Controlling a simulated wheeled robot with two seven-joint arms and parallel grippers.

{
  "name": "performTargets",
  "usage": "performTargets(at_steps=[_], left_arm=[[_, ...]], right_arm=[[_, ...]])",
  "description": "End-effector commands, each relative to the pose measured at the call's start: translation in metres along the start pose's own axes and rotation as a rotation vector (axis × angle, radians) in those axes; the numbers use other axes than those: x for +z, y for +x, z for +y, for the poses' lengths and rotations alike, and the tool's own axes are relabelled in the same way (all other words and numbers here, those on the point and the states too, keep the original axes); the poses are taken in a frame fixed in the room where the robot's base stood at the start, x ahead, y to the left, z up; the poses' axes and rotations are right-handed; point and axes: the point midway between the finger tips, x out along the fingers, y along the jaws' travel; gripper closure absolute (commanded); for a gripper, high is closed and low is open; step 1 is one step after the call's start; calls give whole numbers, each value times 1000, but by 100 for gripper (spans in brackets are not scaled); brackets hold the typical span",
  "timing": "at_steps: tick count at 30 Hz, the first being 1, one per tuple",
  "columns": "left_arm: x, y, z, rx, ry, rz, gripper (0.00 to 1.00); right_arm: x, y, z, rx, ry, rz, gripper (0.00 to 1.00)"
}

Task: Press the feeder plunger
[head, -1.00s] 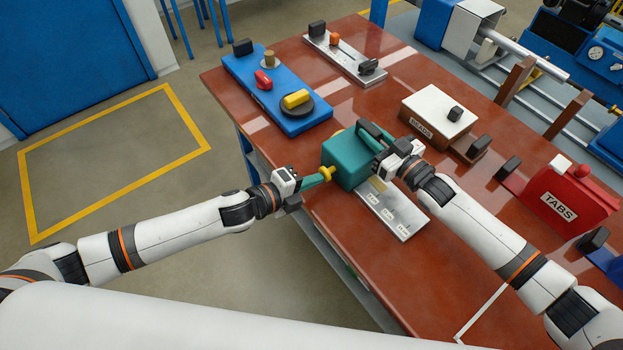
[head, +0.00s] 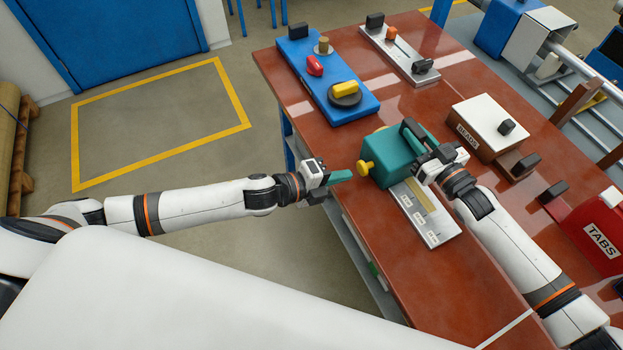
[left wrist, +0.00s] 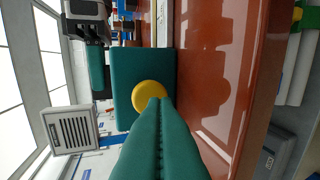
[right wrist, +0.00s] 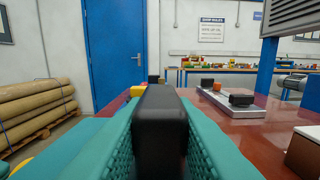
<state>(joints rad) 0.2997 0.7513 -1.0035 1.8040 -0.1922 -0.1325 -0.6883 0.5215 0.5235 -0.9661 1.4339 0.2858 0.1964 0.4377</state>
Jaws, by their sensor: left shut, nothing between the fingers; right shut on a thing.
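The feeder is a teal box (head: 385,155) standing on the table by its left edge. Its yellow plunger knob (head: 364,167) sticks out of the left side, facing my left gripper. My left gripper (head: 343,175) is shut and empty, its fingertips a small gap left of the knob. In the left wrist view the closed teal fingers (left wrist: 158,110) point at the yellow knob (left wrist: 146,96) and overlap its edge. My right gripper (head: 423,150) is shut on a black handle at the feeder's top; the black block (right wrist: 160,130) fills the space between its fingers.
A silver plate with labels (head: 428,215) lies in front of the feeder. A blue board (head: 325,85) with red and yellow parts is behind it. The BEADS box (head: 490,125) and red TABS box (head: 597,235) stand to the right. Open floor lies left of the table.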

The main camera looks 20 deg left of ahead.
Motion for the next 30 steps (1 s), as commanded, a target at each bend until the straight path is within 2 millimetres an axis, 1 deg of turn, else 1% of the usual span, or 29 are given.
performTargets(at_steps=[1, 6, 9, 12, 18, 30], left_arm=[[0, -15, -1, -3, 0, 0, 100], [0, -54, -1, -3, 0, 0, 100], [0, -71, -1, -4, 0, -1, 100], [0, -82, 0, -1, 1, 1, 100], [0, -90, 1, 1, 1, 0, 100], [0, -90, 1, 1, 1, 0, 100]], right_arm=[[-1, 0, 1, 1, 2, 2, 100], [-1, 0, 0, -1, 1, 3, 100], [-1, 0, 0, -1, 0, 3, 100], [-1, -1, -1, -2, -1, 3, 100], [-1, -1, -2, -3, -2, 4, 100], [-1, -1, -2, -4, -3, 4, 100]])
